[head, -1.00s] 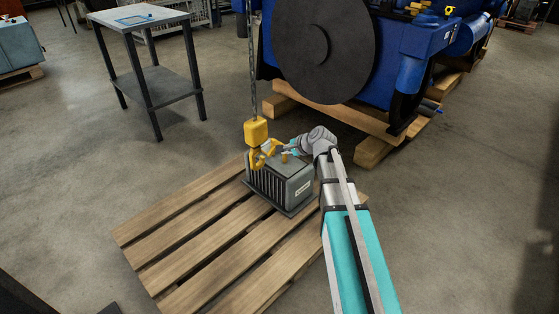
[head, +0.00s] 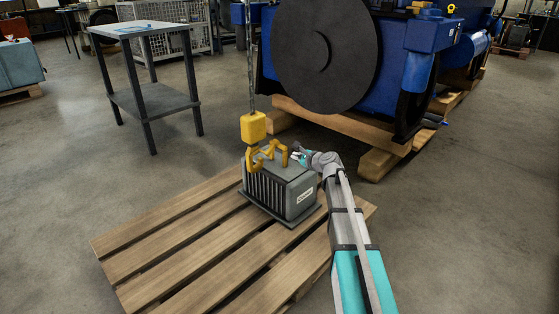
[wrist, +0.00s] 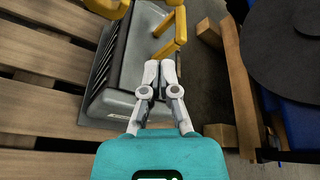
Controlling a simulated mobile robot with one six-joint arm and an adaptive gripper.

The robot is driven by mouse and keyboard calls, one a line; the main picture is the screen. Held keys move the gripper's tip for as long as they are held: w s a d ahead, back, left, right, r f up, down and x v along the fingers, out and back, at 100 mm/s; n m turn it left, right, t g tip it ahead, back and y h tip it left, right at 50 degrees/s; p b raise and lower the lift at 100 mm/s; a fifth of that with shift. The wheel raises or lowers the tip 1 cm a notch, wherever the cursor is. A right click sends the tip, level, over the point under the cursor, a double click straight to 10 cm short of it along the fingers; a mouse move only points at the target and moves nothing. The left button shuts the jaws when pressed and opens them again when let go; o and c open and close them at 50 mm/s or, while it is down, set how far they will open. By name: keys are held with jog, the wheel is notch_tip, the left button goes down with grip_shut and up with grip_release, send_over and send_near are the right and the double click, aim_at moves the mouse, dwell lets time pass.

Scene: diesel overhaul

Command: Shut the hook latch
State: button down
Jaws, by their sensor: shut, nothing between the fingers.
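The yellow hook (head: 252,160) hangs under its yellow block (head: 254,127) at the left end of the grey finned unit (head: 280,188). The yellow lifting eye (head: 281,152) stands on top of the unit, and the hook's tip reaches close to it. I cannot make out the latch clearly or tell whether it is shut. My gripper (head: 296,154) is right of the eye, apart from the hook. In the wrist view my gripper (wrist: 160,72) is shut and empty above the unit (wrist: 135,75), just below the eye (wrist: 176,40); only an edge of the hook (wrist: 107,6) shows.
The unit sits on a wooden pallet (head: 180,238). A chain (head: 250,70) rises from the block. A blue engine with a black disc (head: 326,55) stands behind on timbers. A grey table (head: 150,98) is at the back left.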

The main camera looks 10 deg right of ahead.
jog(key=shift+w+d+f+m+b, duration=0.55)
jog(key=shift+f+m+b, duration=0.1)
jog(key=shift+f, duration=0.15)
jog(key=shift+a, duration=0.1)
jog(key=b+x, duration=0.3)
jog(key=x, duration=0.7)
jog(key=shift+s+a+r+p, duration=0.2)
jog(key=shift+a+r+p, duration=0.05)
jog(key=shift+r+p, duration=0.35)
jog(key=shift+s+a+r+p, duration=0.2)
jog(key=shift+a+r+p, duration=0.1)
jog(key=shift+r+p, duration=0.35)
jog(key=shift+s+a+r+p, duration=0.25)
jog(key=shift+r+p, duration=0.3)
jog(key=shift+p, duration=0.05)
